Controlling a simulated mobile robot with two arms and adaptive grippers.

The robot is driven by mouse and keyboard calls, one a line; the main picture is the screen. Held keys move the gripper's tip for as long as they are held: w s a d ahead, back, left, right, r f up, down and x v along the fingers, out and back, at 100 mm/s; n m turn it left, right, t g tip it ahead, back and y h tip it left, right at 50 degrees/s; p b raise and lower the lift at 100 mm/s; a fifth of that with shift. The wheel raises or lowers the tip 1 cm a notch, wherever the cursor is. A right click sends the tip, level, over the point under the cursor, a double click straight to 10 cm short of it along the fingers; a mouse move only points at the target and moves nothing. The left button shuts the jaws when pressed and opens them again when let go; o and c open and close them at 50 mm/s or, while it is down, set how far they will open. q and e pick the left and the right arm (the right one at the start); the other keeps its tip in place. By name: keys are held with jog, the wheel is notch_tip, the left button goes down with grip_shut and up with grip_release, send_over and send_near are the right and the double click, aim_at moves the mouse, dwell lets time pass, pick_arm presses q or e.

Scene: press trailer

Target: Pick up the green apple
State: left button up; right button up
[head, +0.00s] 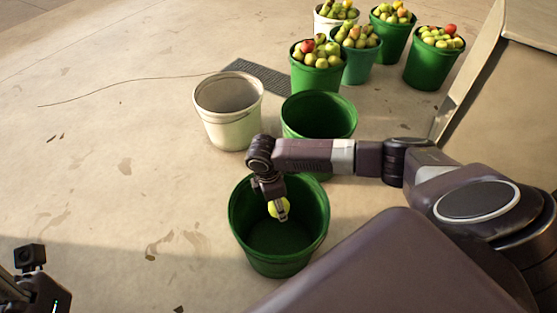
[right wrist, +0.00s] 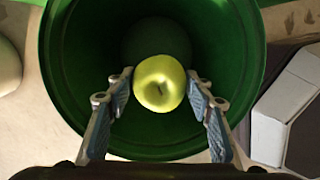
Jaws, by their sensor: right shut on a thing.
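My right gripper (head: 281,212) hangs over the near green bucket (head: 238,222). It is shut on a green apple (head: 276,207), which looks yellow-green. In the right wrist view the apple (right wrist: 160,83) sits between the two finger pads, with the green bucket (right wrist: 247,40) around and below it. The bucket's inside looks empty under the apple. Part of my left arm shows at the lower left of the head view; its fingers are not in view.
An empty white bucket (head: 212,125) and another empty green bucket (head: 300,125) stand behind. Several buckets full of fruit, such as one green bucket (head: 316,80), stand at the back right. A dark floor grate (head: 262,80) lies behind the white bucket.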

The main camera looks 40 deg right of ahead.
jog(key=shift+r+p, duration=2.65)
jog(key=shift+r, duration=0.3)
